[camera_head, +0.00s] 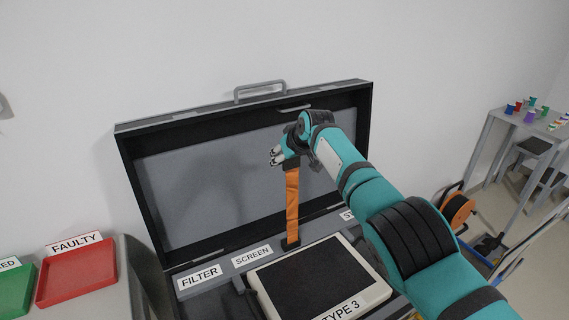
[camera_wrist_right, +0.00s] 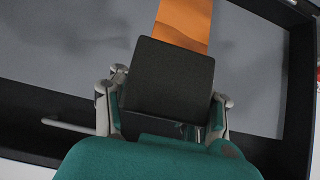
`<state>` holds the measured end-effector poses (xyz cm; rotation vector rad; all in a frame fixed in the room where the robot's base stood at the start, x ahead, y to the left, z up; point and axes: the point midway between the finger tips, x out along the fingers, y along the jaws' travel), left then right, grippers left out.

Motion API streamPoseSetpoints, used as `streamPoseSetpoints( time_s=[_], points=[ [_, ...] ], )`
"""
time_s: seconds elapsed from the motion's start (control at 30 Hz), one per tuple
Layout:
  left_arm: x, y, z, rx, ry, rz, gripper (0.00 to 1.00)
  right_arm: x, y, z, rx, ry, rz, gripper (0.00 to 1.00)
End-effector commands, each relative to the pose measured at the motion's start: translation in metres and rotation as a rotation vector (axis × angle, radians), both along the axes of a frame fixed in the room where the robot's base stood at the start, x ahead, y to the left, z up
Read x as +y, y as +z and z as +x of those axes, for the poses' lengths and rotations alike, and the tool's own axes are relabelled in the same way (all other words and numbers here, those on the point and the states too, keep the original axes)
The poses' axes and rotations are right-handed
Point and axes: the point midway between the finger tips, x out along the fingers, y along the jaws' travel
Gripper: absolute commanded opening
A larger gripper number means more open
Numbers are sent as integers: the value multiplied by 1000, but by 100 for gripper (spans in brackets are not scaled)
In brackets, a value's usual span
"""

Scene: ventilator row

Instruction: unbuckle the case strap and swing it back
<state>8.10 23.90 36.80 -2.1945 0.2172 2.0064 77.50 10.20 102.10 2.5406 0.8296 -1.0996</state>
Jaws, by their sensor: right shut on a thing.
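The open case (camera_head: 245,190) stands against the wall, its lid (camera_head: 190,200) upright. An orange strap (camera_head: 292,205) rises from the case's back edge up to my right gripper (camera_head: 277,156). In the right wrist view the strap (camera_wrist_right: 184,20) ends in a dark buckle block (camera_wrist_right: 168,80), and my right gripper (camera_wrist_right: 165,105) is shut on it, one finger at each side. The buckle is held in front of the lid's inner face, clear of the device (camera_head: 320,280) marked TYPE 3. My left gripper is not in view.
A red tray (camera_head: 75,275) with a FAULTY label and a green tray (camera_head: 15,290) stand at the left. FILTER (camera_head: 199,277) and SCREEN (camera_head: 252,256) labels lie along the case. An orange cable reel (camera_head: 458,210) and a table with small coloured cups (camera_head: 530,115) are at the right.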

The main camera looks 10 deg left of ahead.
Motion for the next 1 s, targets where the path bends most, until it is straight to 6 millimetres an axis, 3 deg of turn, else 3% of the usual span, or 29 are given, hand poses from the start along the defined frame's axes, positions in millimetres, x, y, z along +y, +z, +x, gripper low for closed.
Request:
streamPoseSetpoints(
  time_s=[0.03, 0.57, 0.6, 1.0],
  points=[
    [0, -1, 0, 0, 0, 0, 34, 6, 18, 7, -38, -9, 43, 0],
    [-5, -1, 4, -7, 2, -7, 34, 7, 19, 6, -37, -8, 42, 0],
    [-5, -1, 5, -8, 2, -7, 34, 7, 19, 6, -37, -8, 42, 23],
    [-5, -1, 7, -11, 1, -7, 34, 5, 13, 5, -32, -6, 29, 73]
  ],
)
